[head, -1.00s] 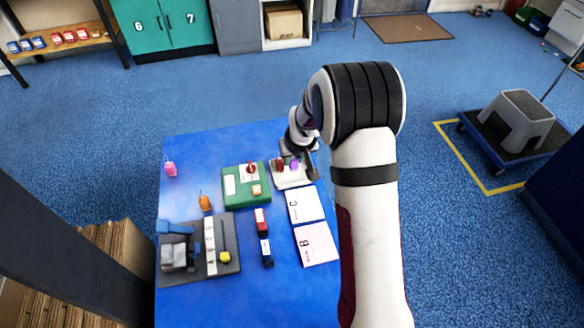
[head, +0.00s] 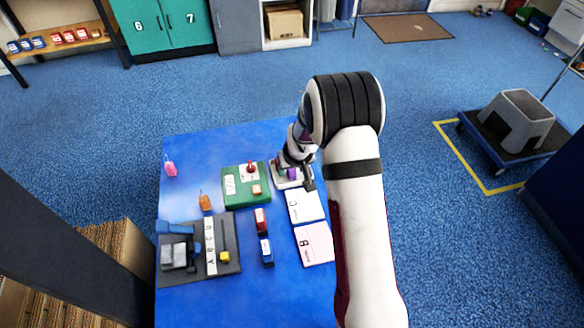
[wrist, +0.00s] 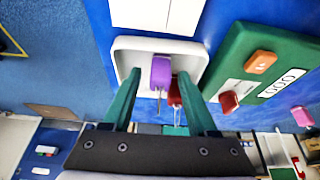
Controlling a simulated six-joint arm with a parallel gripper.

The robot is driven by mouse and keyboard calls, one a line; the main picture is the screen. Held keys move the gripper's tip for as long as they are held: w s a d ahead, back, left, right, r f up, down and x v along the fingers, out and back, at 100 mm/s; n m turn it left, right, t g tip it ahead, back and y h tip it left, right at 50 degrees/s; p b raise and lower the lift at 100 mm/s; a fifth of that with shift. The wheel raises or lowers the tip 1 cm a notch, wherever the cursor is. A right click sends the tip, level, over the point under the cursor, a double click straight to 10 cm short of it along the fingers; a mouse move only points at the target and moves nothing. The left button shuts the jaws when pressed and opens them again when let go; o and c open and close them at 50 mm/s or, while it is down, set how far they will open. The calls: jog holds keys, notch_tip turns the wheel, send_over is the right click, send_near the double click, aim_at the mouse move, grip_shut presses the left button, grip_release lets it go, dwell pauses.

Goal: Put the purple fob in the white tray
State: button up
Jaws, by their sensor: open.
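The white tray (wrist: 128,50) is right under my gripper in the wrist view; in the head view its rim (head: 278,184) is partly hidden by my arm. The purple fob (wrist: 161,70), with a metal ring or key hanging from it, shows inside the tray's outline, between my finger tips. It also shows as a purple patch in the head view (head: 292,174). My gripper (wrist: 160,76) is open, its green fingers standing apart on either side of the fob. I cannot tell whether the fob rests on the tray floor. A dark red fob (wrist: 174,94) is just beside it.
A green board (head: 233,200) with red and orange pieces is left of the tray. White card C (head: 304,205) and pink card B (head: 315,244) lie in front.

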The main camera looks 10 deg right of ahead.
jog(key=shift+r, duration=0.15)
jog(key=v, duration=1.2)
jog(key=s+a+r+m+g, duration=0.1)
jog(key=s+a+r+m, duration=0.1)
jog(key=s, duration=0.8)
jog(key=s+a+r+m+g+y, duration=0.1)
jog(key=s+a+r+m+g, duration=0.1)
jog(key=s, duration=0.9)
jog(key=s+a+r+m+g, duration=0.1)
jog(key=s+r, duration=0.3)
jog(key=s, duration=0.7)
jog(key=shift+a+r+m+g+y, duration=0.3)
jog(key=shift+a+m+g+y, duration=0.1)
jog(key=shift+a, duration=0.05)
